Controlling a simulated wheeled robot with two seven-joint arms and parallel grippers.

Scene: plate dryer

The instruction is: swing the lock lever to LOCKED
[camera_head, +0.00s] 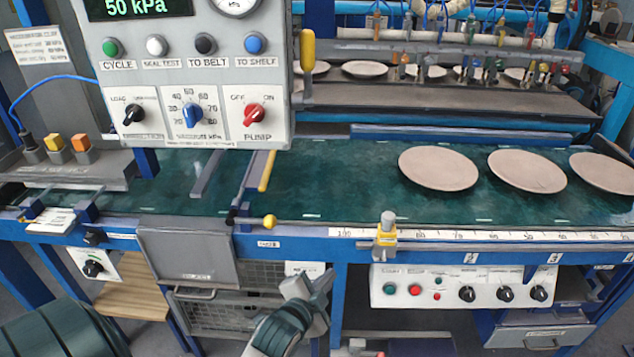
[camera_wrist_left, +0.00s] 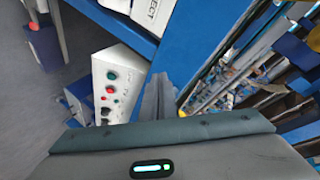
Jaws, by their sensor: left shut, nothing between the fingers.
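No label reading LOCKED is legible, so I cannot tell for sure which part is the lock lever. A yellow-handled lever (camera_head: 307,52) stands upright at the right side of the grey control box. A yellow bar (camera_head: 266,171) slants over the green belt, and a small rod with a yellow ball knob (camera_head: 269,222) sits at the belt's front edge. My left gripper (camera_head: 306,289) is shut and empty, below the front rail and apart from these parts. Its closed fingers (camera_wrist_left: 158,98) also show in the left wrist view. My right gripper is out of view.
The control box (camera_head: 190,75) hangs over the belt's left part. Pale plates (camera_head: 438,168) lie on the belt at the right. A yellow clamp (camera_head: 386,238) sits on the ruler rail. A white button panel (camera_head: 450,287) is below it, right of my gripper.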

